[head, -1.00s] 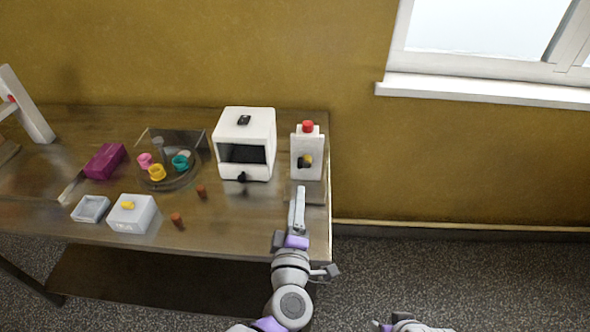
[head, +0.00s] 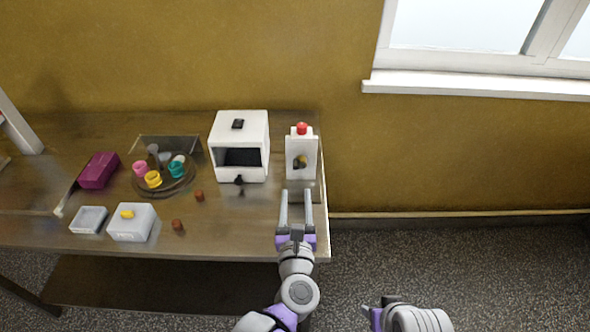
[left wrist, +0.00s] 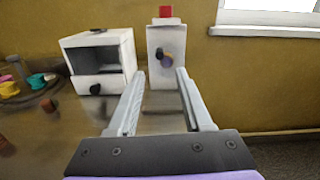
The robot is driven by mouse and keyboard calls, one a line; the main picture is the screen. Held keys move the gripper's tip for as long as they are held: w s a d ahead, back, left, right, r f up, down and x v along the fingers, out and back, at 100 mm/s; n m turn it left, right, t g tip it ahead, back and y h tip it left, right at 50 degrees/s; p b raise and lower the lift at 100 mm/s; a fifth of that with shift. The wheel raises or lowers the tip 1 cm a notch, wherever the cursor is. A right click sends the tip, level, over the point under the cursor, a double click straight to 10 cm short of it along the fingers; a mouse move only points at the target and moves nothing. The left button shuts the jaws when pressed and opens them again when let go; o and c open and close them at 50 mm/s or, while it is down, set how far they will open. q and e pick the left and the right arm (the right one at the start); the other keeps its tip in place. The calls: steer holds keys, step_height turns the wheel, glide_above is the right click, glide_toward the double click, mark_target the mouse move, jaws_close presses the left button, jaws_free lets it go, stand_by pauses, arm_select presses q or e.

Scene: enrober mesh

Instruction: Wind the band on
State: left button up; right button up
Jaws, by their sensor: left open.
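A white upright unit (head: 301,143) with a red button on top stands near the table's right end. On its front is a dark knob with a yellowish part (head: 300,161); in the left wrist view this knob (left wrist: 166,59) shows dark with a brownish part. My left gripper (head: 296,193) is in front of the unit, its two fingers apart and pointing at it. In the left wrist view the empty gap between the fingertips (left wrist: 160,75) lies below the knob.
A white box with a dark front opening (head: 240,124) stands left of the unit. Further left are a round tray (head: 140,186) with coloured cups, a purple box (head: 99,171), a grey box (head: 131,223), a shallow tray (head: 88,220) and small brown pieces (head: 178,225).

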mark_target(296, 168)
arm_select(q)
steer(key=w, duration=0.9)
steer(key=shift+w+p, duration=0.1)
steer(key=shift+p, duration=0.2)
steer(key=shift+c, duration=0.3)
jaws_close()
